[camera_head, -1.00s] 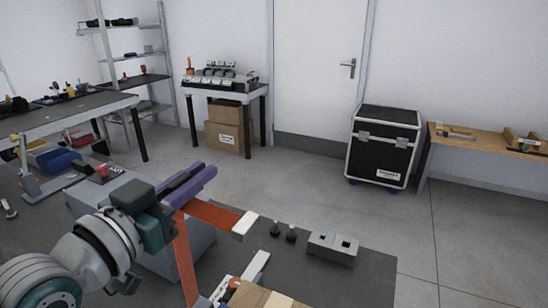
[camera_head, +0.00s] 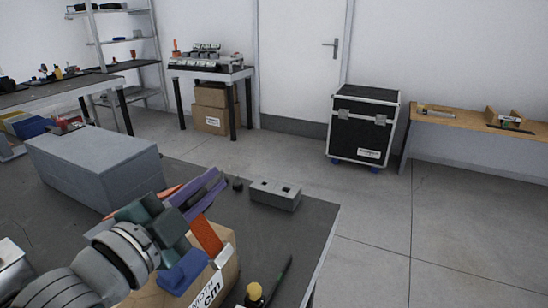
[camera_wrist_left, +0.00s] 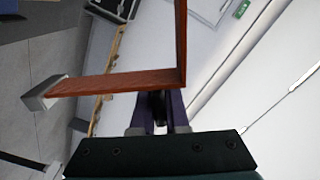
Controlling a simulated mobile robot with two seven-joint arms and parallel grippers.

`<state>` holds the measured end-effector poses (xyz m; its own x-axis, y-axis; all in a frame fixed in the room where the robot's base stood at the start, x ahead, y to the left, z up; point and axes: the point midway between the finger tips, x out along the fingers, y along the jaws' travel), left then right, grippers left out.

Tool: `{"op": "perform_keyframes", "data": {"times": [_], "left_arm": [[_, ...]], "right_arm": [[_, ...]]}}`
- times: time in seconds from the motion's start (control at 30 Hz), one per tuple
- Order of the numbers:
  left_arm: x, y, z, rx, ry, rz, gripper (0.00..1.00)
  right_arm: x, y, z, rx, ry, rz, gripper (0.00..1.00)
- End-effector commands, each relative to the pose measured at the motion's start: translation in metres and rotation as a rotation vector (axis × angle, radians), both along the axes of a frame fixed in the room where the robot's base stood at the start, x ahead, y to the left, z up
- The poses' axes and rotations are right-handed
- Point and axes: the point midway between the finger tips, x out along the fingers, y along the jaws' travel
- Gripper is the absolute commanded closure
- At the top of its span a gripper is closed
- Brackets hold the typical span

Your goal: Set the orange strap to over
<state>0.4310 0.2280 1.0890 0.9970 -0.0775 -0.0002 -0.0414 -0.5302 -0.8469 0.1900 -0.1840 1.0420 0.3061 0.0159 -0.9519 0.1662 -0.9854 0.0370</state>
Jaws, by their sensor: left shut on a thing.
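The orange strap (camera_head: 207,236) shows in the head view as a short length below my left gripper (camera_head: 212,188), just above a cardboard box (camera_head: 222,272). Another sliver of orange shows behind the gripper, to its left. In the left wrist view the strap (camera_wrist_left: 120,84) makes a right-angled bend at the fingers of my left gripper (camera_wrist_left: 160,104). One leg runs left to a grey end piece (camera_wrist_left: 42,93); the other runs to the top edge. My left gripper is shut on the strap. Its contact area is partly hidden. My right gripper is not in view.
A long grey block (camera_head: 98,168) lies on the dark table (camera_head: 310,222), left of my arm. A grey block with two square holes (camera_head: 274,195) stands beyond the gripper. A blue item (camera_head: 184,272) and a yellow-capped item (camera_head: 254,293) are near the box.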

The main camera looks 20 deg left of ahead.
Motion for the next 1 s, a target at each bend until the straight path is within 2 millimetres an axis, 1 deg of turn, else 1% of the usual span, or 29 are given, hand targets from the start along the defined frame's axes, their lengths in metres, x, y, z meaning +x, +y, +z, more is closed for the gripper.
{"op": "perform_keyframes", "data": {"times": [0.03, 0.1, 0.3, 0.4, 0.53, 0.7, 1.0], "left_arm": [[0.000, -0.006, -0.022, 0.037, -0.009, -0.003, 1.00], [0.000, -0.011, -0.038, 0.097, -0.013, -0.004, 1.00], [-0.001, -0.022, -0.077, 0.251, -0.025, -0.003, 1.00], [-0.002, -0.025, -0.092, 0.311, -0.029, -0.002, 1.00], [-0.002, -0.027, -0.107, 0.309, -0.029, -0.002, 1.00], [-0.002, -0.028, -0.118, 0.306, -0.026, -0.001, 1.00], [-0.002, -0.028, -0.121, 0.303, -0.023, 0.001, 1.00]], "right_arm": [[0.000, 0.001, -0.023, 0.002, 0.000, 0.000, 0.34], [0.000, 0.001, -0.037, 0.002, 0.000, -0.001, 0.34], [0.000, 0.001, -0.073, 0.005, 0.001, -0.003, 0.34], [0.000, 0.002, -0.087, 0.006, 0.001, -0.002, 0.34], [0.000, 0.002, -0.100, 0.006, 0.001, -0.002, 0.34], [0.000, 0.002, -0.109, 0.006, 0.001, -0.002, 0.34], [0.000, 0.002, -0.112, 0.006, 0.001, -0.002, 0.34]]}}
